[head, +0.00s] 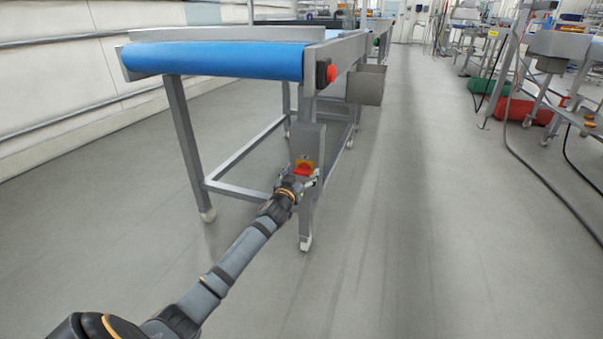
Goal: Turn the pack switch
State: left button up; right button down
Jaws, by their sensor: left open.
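The pack switch (303,168) is a red rotary handle on a yellow plate. It sits on a grey box (308,141) fixed to the front leg of the conveyor table. My left gripper (303,176) is at the switch, with its open fingers on either side of the red handle. I cannot tell whether the fingers touch it. The gripper hides the lower part of the switch. My right gripper is not in view.
The blue conveyor belt (215,60) is above the switch. A red button (331,74) is on the frame, with a grey metal bin (366,84) beside it. Green (487,87) and red (524,111) crates and a dark hose (535,165) lie to the right. The middle floor is clear.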

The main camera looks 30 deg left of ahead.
pick_arm(q)
jog(key=shift+s, duration=0.1)
jog(key=v, duration=1.2)
jog(key=shift+f, duration=0.1)
